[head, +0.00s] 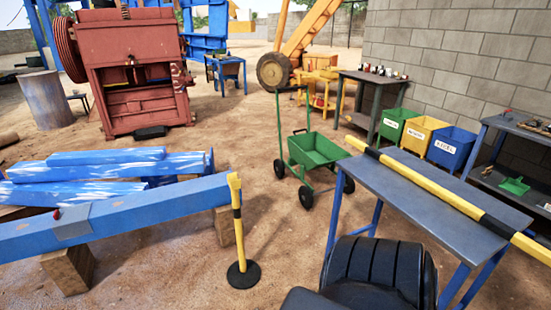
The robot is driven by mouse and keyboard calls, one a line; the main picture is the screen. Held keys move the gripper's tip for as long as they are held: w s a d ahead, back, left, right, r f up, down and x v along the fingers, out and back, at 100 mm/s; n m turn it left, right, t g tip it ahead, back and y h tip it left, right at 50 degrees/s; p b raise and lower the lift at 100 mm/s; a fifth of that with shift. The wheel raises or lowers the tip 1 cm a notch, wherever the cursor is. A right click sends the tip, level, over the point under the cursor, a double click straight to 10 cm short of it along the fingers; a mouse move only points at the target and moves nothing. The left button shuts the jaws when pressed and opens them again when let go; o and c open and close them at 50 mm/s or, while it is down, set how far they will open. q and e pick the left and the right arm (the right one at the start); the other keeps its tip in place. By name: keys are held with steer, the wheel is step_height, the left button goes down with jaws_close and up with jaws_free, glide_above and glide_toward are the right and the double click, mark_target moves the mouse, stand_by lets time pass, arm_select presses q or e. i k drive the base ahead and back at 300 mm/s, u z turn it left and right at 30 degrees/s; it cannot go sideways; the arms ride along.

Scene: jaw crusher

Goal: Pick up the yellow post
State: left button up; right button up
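A yellow post (239,249) with a black band stands upright on a round black base on the sandy ground, in the lower middle of the head view. Its upper part overlaps the right end of a blue beam (140,214) in the picture; I cannot tell whether they touch. A long yellow bar with black bands (428,185) lies across a grey-topped blue table (385,188) at the right and overhangs its ends. Neither of my grippers is in view.
Wooden blocks (68,270) support the blue beam. A green cart (317,150) stands behind the post to the right. A black ribbed object (385,268) fills the bottom right centre. A red crusher (135,70) stands at the back. Open sand surrounds the post's front and right.

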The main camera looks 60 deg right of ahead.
mark_target(243, 274)
steer(key=z, duration=2.35)
steer(key=i, duration=0.9)
steer(key=z, duration=0.1)
